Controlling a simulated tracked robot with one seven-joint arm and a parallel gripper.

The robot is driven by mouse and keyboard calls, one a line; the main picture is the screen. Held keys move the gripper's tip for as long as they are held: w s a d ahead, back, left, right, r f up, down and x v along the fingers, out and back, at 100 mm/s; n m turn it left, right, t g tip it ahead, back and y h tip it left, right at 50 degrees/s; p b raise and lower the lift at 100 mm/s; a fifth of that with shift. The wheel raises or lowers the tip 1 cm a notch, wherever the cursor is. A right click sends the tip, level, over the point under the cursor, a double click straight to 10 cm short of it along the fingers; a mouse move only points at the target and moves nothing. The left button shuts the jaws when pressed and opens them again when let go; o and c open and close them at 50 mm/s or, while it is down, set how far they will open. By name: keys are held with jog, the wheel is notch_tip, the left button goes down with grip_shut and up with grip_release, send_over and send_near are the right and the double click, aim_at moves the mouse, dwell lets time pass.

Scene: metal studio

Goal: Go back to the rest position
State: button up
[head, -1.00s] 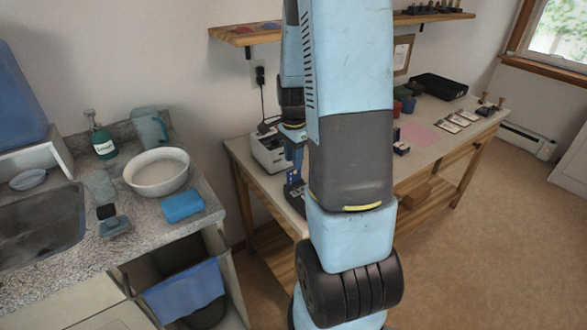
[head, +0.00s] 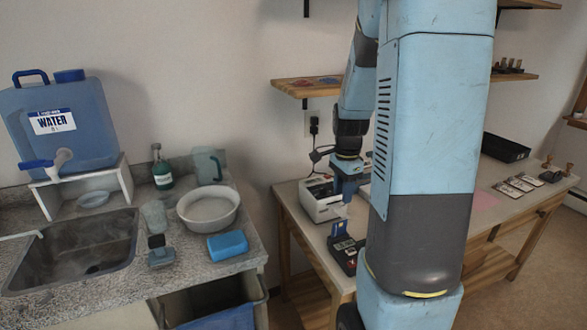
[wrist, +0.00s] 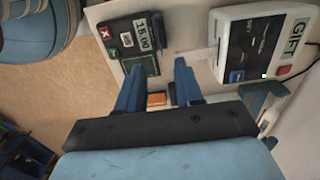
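My gripper (wrist: 159,66) shows in the wrist view as two blue fingers spread apart, with nothing held between them. In the head view my gripper (head: 347,187) hangs above the workbench (head: 318,229), partly hidden by my arm. A black payment terminal (wrist: 138,42) reading 15.00 lies beyond the left finger in the wrist view; it also shows below the gripper in the head view (head: 345,254). A white machine labelled GIFT (wrist: 262,42) is at the right in the wrist view. A small orange item (wrist: 156,99) shows between the fingers, apart from them.
A white boxy machine (head: 322,199) stands on the bench left of my gripper. Left are a sink (head: 75,250), a blue water container (head: 62,125), a white bowl (head: 208,209) and a blue sponge (head: 228,245). A wooden shelf (head: 308,86) hangs above. A black tray (head: 506,148) sits at right.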

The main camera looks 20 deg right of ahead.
jog(key=s+a+r+n+t, duration=0.5)
jog(key=s+a+r+n, duration=1)
jog(key=s+r+n, duration=0.2)
jog(key=shift+a+r+n+t, duration=0.3)
jog(key=shift+a+r, duration=0.1)
jog(key=shift+r, duration=0.5)
